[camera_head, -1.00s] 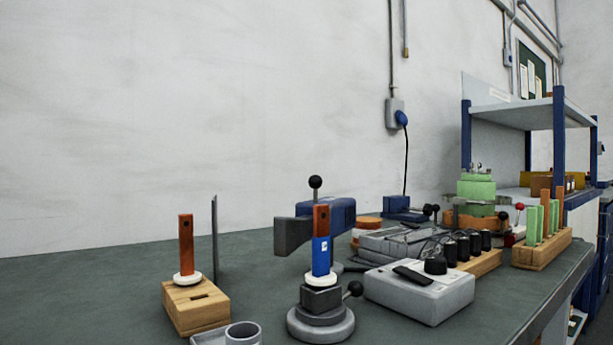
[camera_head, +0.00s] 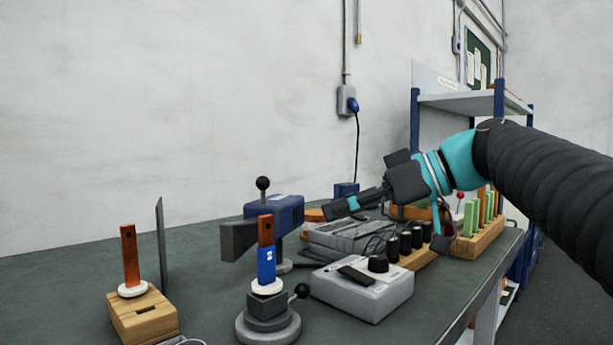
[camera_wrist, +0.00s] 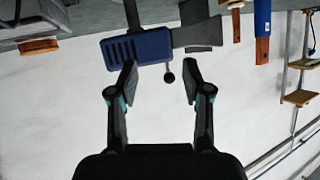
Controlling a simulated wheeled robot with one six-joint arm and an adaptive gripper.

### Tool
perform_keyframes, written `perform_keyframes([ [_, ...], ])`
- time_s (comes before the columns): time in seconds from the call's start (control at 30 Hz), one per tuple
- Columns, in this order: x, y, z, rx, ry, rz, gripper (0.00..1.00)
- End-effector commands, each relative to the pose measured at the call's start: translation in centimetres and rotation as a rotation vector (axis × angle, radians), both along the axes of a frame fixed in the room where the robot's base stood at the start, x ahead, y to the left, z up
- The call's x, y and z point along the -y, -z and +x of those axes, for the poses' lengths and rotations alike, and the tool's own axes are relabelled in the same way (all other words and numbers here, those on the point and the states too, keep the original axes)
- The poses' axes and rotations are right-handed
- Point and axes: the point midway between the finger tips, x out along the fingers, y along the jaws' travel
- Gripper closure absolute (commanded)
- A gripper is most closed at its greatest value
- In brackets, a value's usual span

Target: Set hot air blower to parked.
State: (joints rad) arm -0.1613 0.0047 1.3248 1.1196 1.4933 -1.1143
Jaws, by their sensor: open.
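The hot air blower (camera_head: 287,209) has a blue body, a dark grey nozzle pointing left and a black ball knob on top. It stands on a post at the middle of the bench. In the wrist view the blower (camera_wrist: 152,46) appears upside down, just beyond the fingertips, with its ball knob between them in the picture. My gripper (camera_head: 340,207) reaches in from the right, just right of the blower. In the wrist view my gripper (camera_wrist: 159,73) has its fingers wide apart with nothing between them. Part of the post is hidden behind the blue-handled tool.
A blue and orange-handled tool (camera_head: 266,263) stands on a round clamp base in front of the blower. A wooden block (camera_head: 142,318) with an orange-handled tool and a thin upright plate (camera_head: 161,246) stand left. A grey control box (camera_head: 362,292) sits front right. The left rear bench is clear.

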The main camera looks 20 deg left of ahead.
Motion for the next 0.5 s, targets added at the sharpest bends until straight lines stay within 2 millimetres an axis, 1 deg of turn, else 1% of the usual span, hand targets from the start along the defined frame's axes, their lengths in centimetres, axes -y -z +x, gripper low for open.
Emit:
perform_keyframes([
  [0.03, -1.3, -0.5, 1.0, -0.029, -0.065, 0.042, 0.51],
  [0.1, -2.9, -1.4, 1.8, -0.058, -0.158, 0.109, 0.51],
  [0.2, -4.6, -2.3, 2.8, -0.092, -0.285, 0.201, 0.51],
  [0.33, -5.9, -2.9, 3.6, -0.118, -0.408, 0.292, 0.51],
  [0.5, -6.6, -3.2, 4.3, -0.132, -0.507, 0.370, 0.51],
])
